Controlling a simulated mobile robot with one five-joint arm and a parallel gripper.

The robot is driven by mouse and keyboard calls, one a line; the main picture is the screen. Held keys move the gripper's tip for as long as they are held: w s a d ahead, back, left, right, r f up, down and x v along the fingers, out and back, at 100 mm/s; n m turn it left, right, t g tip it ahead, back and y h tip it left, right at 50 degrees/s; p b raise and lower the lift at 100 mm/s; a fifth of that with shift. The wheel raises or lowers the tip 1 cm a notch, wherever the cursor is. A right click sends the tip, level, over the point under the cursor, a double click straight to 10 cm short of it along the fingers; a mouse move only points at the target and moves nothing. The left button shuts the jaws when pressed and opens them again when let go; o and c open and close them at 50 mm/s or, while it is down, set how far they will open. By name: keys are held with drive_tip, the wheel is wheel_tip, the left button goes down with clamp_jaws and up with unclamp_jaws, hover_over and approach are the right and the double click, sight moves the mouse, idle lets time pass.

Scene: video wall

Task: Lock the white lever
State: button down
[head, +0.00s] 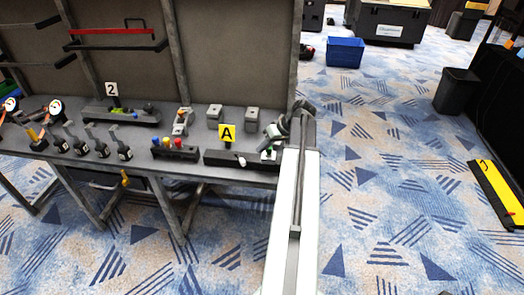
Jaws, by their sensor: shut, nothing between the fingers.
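A black box (214,157) sits on the front edge of the grey bench, below a yellow sign marked A. A small white lever end (241,160) shows at its front, right of the sign. I cannot tell the lever's exact angle. My arm reaches up from the bottom of the head view, and my gripper (268,148) hangs at the right end of the bench, just right of the white lever and apart from it. My gripper is shut and empty. My gripper and arm hide the right end of the box.
A box with coloured buttons (175,152) stands left of the black box. Several dark upright levers (98,142) stand further left on the bench. Grey blocks (252,117) sit behind the sign. A back panel (235,50) closes off the rear. Carpet right of my arm is open.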

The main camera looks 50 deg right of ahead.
sight(240, 158)
drive_tip(key=b+x, duration=0.5)
drive_tip(key=x, duration=0.2)
drive_tip(key=shift+s+f, duration=0.15)
drive_tip(key=shift+f, duration=0.1)
drive_tip(key=shift+w+a+f, duration=0.15)
drive_tip(key=shift+w+f, duration=0.1)
drive_tip(key=shift+w, duration=0.1)
drive_tip(key=shift+r, duration=0.1)
